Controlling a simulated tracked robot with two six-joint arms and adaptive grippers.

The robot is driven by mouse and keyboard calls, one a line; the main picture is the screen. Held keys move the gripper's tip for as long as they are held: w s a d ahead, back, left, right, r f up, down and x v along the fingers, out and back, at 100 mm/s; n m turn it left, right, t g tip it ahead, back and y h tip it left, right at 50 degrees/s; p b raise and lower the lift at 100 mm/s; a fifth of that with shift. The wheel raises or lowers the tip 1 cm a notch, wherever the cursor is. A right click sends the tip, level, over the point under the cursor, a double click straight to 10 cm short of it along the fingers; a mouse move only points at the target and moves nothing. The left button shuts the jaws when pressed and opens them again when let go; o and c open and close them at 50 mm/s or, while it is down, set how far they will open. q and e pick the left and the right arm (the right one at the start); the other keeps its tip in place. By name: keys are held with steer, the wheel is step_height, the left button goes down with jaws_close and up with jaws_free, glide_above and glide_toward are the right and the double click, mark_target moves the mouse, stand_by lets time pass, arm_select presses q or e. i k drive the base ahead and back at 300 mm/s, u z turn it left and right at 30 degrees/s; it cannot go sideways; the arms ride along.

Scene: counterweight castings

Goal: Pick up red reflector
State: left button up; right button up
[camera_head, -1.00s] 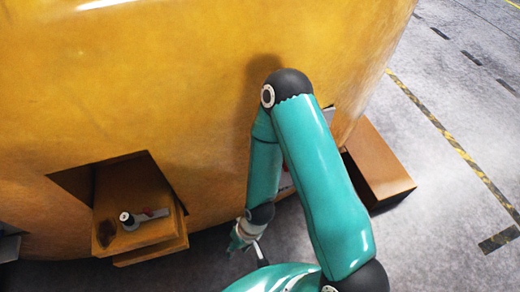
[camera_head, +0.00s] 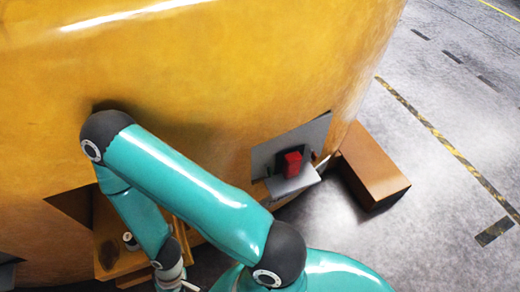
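The red reflector (camera_head: 291,164) is a small upright red block on a grey shelf (camera_head: 290,186), in front of a grey panel in the right part of the yellow casting. My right arm reaches in from the bottom and stretches left across the casting. My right gripper (camera_head: 182,287) is low and left of the reflector, well apart from it and partly cut off by the bottom edge. Whether its fingers are open or shut does not show. My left gripper is not in view.
The large yellow casting (camera_head: 230,70) fills the left and middle. A recess at lower left holds a brown ledge (camera_head: 106,228) with a small dark-and-white item (camera_head: 130,240), partly behind my arm. A brown box (camera_head: 372,168) stands right of the shelf. The floor at right is clear.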

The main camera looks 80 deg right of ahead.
mark_target(288, 164)
steer(key=z, duration=0.05)
steer(key=k, duration=1)
steer(key=u, duration=0.65)
steer(key=i, duration=0.15)
steer(key=z, duration=2.7)
steer(key=k, duration=0.35)
steer(key=z, duration=0.35)
steer(key=i, duration=1.05)
steer(key=u, duration=0.45)
